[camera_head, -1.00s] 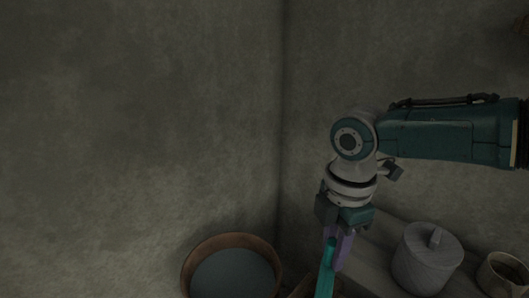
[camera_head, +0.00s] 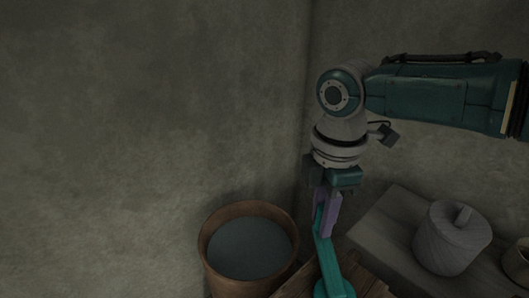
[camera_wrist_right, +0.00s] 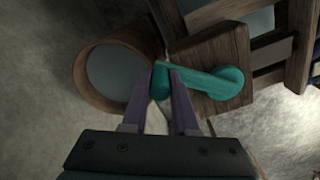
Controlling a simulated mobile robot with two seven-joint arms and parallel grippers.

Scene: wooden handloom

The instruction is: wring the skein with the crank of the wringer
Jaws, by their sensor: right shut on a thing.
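The teal crank (camera_head: 325,257) of the wringer shows at the bottom centre of the head view. Its arm runs from my right gripper down to a round hub. In the right wrist view the crank (camera_wrist_right: 205,80) lies across a wooden block (camera_wrist_right: 228,48), its hub to the right. My right gripper (camera_head: 324,222) points down with its purple fingers shut on the crank's free end. The same fingers (camera_wrist_right: 160,82) show on either side of that end in the wrist view. I cannot make out the skein. My left gripper is not in view.
A round wooden tub (camera_head: 213,268) with grey contents stands left of the crank. It also shows in the wrist view (camera_wrist_right: 88,84). A grey lidded jar (camera_head: 450,243) and a cup (camera_head: 517,262) stand on a ledge (camera_head: 385,222) at right. Bare walls close in behind.

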